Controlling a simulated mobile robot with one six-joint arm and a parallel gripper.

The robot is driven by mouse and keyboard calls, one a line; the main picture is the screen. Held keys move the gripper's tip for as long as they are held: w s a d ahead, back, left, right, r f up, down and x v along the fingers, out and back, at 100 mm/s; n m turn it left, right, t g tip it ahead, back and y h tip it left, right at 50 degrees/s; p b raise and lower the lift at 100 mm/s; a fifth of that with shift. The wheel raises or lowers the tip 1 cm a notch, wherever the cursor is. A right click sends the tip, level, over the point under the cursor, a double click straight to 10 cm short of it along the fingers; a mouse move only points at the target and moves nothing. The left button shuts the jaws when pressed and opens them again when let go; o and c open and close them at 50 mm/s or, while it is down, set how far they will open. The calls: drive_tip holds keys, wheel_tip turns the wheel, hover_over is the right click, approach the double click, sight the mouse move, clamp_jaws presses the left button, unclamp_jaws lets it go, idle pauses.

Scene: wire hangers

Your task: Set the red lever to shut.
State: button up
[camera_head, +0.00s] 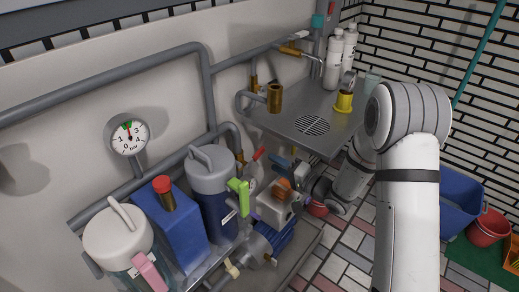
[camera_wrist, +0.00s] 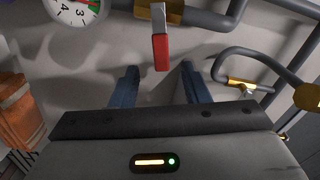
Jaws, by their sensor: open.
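The red lever (camera_wrist: 160,52) sticks out from a brass valve body (camera_wrist: 159,13) at the top middle of the wrist view. In the head view the red lever (camera_head: 259,153) shows small, tilted, beside a pipe behind the dark blue canister. My gripper (camera_wrist: 158,70) is open, with a blue finger on each side of the lever's free end. The lever lies between the fingertips in the picture; I see no contact, and the depth gap is hard to tell. In the head view my gripper (camera_head: 283,163) is right of the lever and partly hidden.
A round gauge (camera_head: 129,137) is on the wall, left of the lever. Grey pipes (camera_head: 207,90) run along the wall. A dark blue canister (camera_head: 215,190) and a blue box (camera_head: 170,225) stand front left. A metal sink shelf (camera_head: 300,120) with bottles is at the back right.

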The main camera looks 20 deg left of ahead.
sight(260, 155)
drive_tip(key=b+x, duration=0.1)
drive_tip(key=x, duration=0.7)
drive_tip(key=shift+r, duration=0.1)
clamp_jaws()
idle(0.5)
